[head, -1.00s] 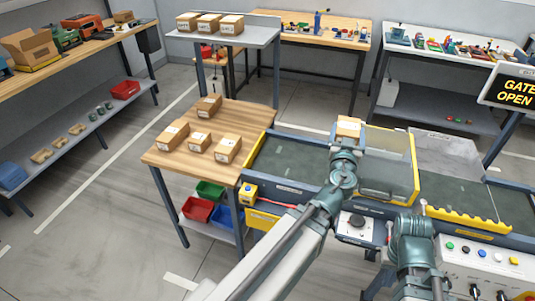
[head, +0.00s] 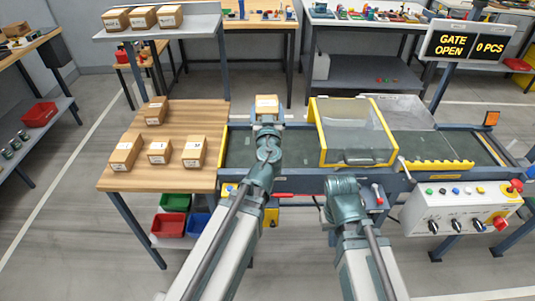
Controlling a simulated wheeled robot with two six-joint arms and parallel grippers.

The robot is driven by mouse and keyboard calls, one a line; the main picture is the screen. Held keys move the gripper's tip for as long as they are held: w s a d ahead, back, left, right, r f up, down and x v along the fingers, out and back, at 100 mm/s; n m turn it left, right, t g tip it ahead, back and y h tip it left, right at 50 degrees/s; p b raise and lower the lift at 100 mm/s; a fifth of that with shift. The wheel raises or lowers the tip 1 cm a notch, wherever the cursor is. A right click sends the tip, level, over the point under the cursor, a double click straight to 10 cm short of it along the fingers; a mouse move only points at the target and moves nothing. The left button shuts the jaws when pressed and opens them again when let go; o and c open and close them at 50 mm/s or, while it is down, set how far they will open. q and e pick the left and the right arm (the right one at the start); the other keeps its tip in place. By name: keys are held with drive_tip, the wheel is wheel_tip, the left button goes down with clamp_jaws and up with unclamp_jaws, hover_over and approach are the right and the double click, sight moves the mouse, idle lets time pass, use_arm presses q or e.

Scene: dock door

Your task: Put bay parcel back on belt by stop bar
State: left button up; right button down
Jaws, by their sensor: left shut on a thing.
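My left gripper (head: 267,118) is shut on a small tan cardboard parcel (head: 267,102) with a pale label on top. It holds the parcel over the far side of the dark green belt (head: 297,146), left of the yellow-framed clear gate (head: 357,134). The gap between parcel and belt is hard to judge. My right gripper (head: 345,186) is at the belt's near edge, below the gate; its fingers are not clearly visible. A yellow toothed bar (head: 436,165) lies along the belt's near side on the right; I cannot tell whether it is the stop bar.
A wooden table (head: 190,116) left of the belt bears several parcels. A grey shelf (head: 150,34) behind it bears 3 more. A sign (head: 461,41) reads "GATE OPEN" and "0 PCS". A control box (head: 460,207) stands front right. The belt left of the gate looks clear.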

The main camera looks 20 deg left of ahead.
use_arm(q)
drive_tip(key=w+f+b, duration=0.2)
drive_tip(key=f+b, duration=0.4)
drive_tip(key=f, duration=0.1)
drive_tip(key=w+f+b, duration=0.2)
drive_tip(key=f+b, duration=0.5)
drive_tip(key=w+f+b, duration=0.2)
drive_tip(key=f+b, duration=0.5)
drive_tip(key=shift+a+f, duration=0.3)
drive_tip(key=shift+f, duration=0.1)
drive_tip(key=o, duration=1.3)
